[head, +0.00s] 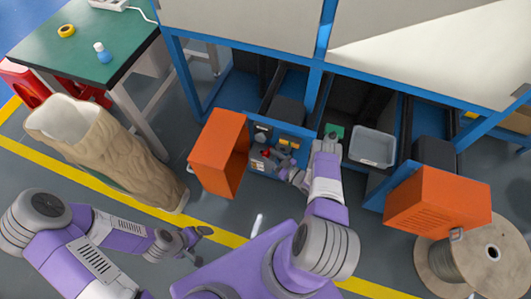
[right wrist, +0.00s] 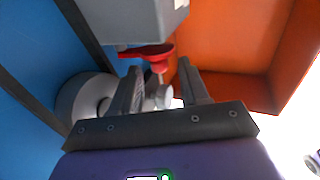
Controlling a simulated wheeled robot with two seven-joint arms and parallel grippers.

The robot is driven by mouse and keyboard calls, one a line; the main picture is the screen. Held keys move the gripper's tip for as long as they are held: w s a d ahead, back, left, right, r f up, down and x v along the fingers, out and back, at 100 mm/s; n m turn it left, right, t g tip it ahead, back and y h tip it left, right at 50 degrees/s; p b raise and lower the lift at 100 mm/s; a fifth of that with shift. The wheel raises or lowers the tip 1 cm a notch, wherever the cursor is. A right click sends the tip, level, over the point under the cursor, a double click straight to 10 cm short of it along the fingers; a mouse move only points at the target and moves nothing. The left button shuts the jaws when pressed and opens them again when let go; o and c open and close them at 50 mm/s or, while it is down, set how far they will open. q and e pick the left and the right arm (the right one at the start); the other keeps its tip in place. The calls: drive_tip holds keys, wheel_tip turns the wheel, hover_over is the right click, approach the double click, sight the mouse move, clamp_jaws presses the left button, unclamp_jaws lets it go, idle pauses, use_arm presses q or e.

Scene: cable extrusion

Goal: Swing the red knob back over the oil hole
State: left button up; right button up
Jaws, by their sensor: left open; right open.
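The red knob (right wrist: 148,51) shows in the right wrist view under a grey block (right wrist: 135,18), just ahead of the fingertips. In the head view it is only a small red spot on the small grey unit (head: 262,161) at the blue frame. My right gripper (right wrist: 160,72) is open, with its fingers pointing at the knob's underside; contact cannot be told. It also shows in the head view (head: 285,172), beside the unit. The oil hole cannot be made out in either view. My left gripper (head: 203,240) is open and empty above the floor, away from the unit.
An open orange cover (head: 215,150) stands close left of the unit; its inside wall (right wrist: 235,40) fills the wrist view's right. A grey bin (head: 372,147) and another orange cover (head: 437,202) are to the right. A brown sack (head: 105,150) stands left.

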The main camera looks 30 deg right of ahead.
sight(262, 151)
drive_tip(key=shift+b+x, duration=0.3)
drive_tip(key=shift+x, duration=1.4)
drive_tip(key=shift+d, duration=0.1)
drive_tip(key=shift+c, duration=0.3)
clamp_jaws()
drive_tip(key=shift+h, duration=0.3)
drive_tip(key=m+h, duration=0.2)
drive_tip(key=h, duration=0.1)
drive_tip(key=w+m+t+h+p, duration=0.1)
drive_tip(key=h, duration=0.1)
drive_tip(key=shift+w+a+m, duration=0.1)
drive_tip(key=shift+a+m, duration=0.2)
drive_tip(key=shift+a, duration=0.05)
drive_tip(key=shift+w+m+g+h, duration=0.1)
drive_tip(key=shift+w+m+h, duration=0.1)
drive_tip(key=shift+m+h, duration=0.6)
drive_tip(key=shift+w+m+g+h, duration=0.1)
drive_tip(key=shift+w+m+h, duration=0.25)
drive_tip(key=shift+h, duration=0.7)
drive_tip(key=shift+w+m+g+h, duration=0.1)
drive_tip(key=shift+m+h, duration=0.55)
drive_tip(key=shift+h, duration=0.3)
